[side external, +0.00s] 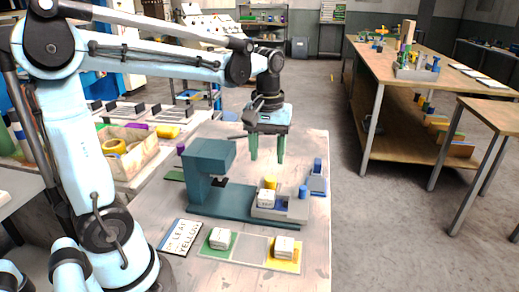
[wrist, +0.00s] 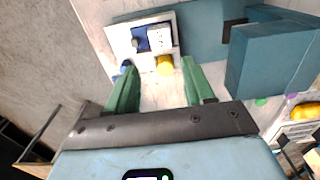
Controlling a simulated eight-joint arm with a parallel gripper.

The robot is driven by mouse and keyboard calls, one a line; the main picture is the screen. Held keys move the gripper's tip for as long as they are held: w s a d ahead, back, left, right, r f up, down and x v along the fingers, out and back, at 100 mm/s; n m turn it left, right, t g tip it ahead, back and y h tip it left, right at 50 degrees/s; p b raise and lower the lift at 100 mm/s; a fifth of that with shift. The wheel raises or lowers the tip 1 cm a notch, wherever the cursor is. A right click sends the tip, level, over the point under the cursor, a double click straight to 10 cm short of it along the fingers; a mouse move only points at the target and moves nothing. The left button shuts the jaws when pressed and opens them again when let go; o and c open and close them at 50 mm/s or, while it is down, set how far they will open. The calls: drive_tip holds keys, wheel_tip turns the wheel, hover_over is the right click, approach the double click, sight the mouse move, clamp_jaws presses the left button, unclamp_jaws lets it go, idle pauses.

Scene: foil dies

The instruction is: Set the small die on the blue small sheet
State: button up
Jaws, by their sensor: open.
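My gripper (side external: 267,155) is open and empty, its green fingers pointing down above the table behind the grey holder. In the wrist view, my gripper (wrist: 158,90) has its fingers spread wide. A white marked die (side external: 265,198) sits on the grey holder; it also shows in the wrist view (wrist: 162,36), beside a blue patch (wrist: 150,29). Another white die (side external: 220,237) lies on a green sheet (side external: 214,252), and one (side external: 284,246) on a yellow sheet (side external: 284,265). I cannot tell which is the small die, or whether the blue patch is the blue small sheet.
A teal press (side external: 209,163) stands to the left. A bare grey patch (side external: 251,250) lies between the green and yellow sheets. A printed card (side external: 182,237) lies to their left.

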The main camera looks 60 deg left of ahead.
drive_tip(key=s+d+f+m+t, duration=0.2)
drive_tip(key=s+d+m+t, duration=0.3)
drive_tip(key=m+t, duration=0.2)
drive_tip(key=shift+s+d+f+m, duration=0.15)
drive_tip(key=shift+s+d+m, duration=0.2)
drive_tip(key=shift+m, duration=0.65)
